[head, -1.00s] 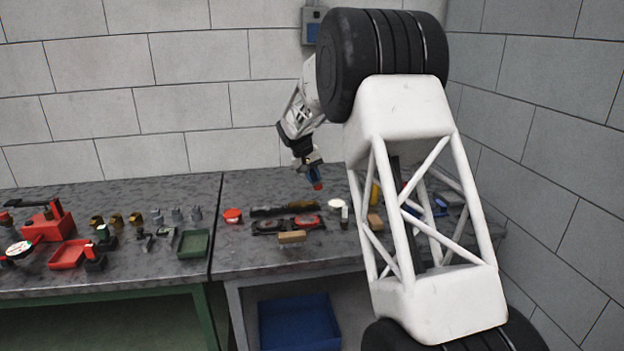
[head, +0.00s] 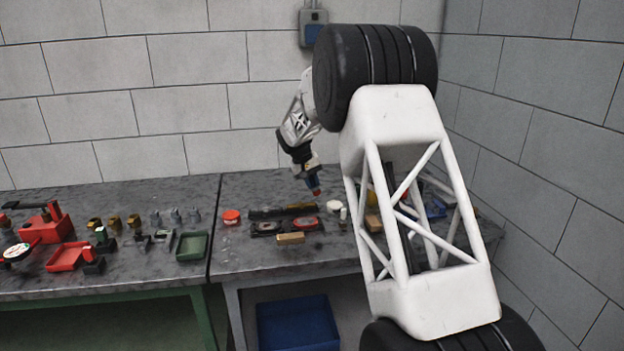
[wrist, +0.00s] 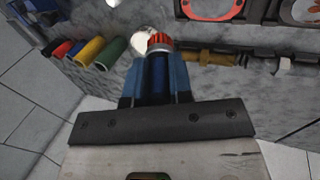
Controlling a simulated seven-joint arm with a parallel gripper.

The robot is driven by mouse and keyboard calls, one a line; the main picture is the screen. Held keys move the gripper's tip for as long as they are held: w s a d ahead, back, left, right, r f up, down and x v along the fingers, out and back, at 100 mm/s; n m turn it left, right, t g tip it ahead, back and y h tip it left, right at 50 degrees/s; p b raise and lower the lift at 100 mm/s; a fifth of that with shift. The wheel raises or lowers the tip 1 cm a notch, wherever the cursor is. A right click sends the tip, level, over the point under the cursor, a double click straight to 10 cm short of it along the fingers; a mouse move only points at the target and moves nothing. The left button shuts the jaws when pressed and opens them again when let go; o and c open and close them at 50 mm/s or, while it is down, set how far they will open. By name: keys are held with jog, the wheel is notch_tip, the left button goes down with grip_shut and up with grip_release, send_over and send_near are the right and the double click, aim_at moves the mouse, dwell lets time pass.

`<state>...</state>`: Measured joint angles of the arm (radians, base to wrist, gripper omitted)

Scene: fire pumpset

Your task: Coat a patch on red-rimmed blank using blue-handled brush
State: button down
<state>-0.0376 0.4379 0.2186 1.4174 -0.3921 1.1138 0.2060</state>
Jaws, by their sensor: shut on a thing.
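My gripper (wrist: 155,88) is shut on the blue-handled brush (wrist: 157,75), whose red-orange end points away from the jaws. In the head view my gripper (head: 308,172) holds the brush (head: 313,185) above the right bench, with its tip down and apart from the bench top. In the wrist view the brush end partly covers a pale round piece (wrist: 141,40); contact cannot be told. Red-rimmed pieces (wrist: 210,8) lie in a dark holder, cut off by the top edge. In the head view one shows as a red-rimmed disc (head: 306,223). Which piece is the blank is unclear.
A red round pot (head: 231,217) and a wooden block (head: 290,238) lie near the dark holder. Coloured cylinders (wrist: 88,51) lie left in the wrist view. The left bench carries a green tray (head: 192,246), a red tray (head: 66,257) and several fittings. A wall stands close behind.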

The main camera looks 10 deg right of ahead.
jog(key=shift+f, duration=1.55)
jog(key=shift+r, duration=0.2)
jog(key=shift+r, duration=0.15)
